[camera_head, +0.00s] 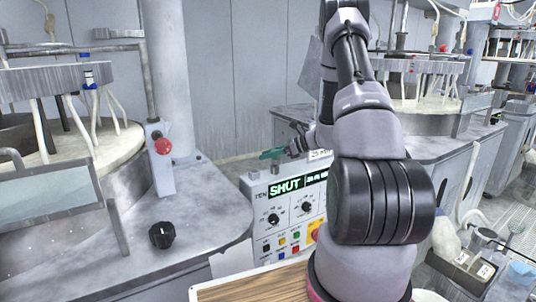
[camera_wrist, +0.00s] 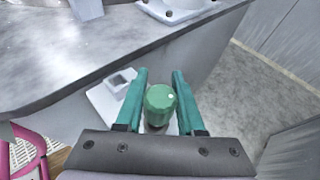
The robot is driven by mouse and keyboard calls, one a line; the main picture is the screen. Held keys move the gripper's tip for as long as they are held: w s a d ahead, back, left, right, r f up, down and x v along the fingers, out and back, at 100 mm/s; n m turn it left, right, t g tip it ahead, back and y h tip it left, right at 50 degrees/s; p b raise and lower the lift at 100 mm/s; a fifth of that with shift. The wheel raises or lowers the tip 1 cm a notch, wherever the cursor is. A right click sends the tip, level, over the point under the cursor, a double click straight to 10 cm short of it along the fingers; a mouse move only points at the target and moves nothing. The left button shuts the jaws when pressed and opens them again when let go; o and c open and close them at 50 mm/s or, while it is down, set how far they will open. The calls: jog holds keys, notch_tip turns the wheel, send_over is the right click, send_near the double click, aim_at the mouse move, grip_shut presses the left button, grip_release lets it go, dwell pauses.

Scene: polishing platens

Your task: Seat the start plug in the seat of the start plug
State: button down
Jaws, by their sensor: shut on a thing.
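The start plug (camera_wrist: 160,103), a green round-topped knob, sits between the two teal fingers of my gripper (camera_wrist: 160,88) in the wrist view. The fingers are shut on it. In the head view my gripper (camera_head: 272,154) is small and dark with teal fingertips, just above the top of the control box (camera_head: 262,225). I cannot tell which part is the seat. The plug's lower end is hidden, so I cannot tell whether it touches anything.
The control box front carries a SHUT display (camera_head: 287,188), dials and coloured buttons. A grey bench (camera_head: 185,225) with a black knob (camera_head: 162,235) stands left. A red button (camera_head: 163,146) is on a post there. My arm hides part of the box and right-hand bench.

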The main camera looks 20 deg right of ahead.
jog(key=shift+f, duration=1.4)
jog(key=shift+c, duration=2.2)
grip_release()
jog(key=v, duration=1.1)
jog(key=shift+a, duration=0.1)
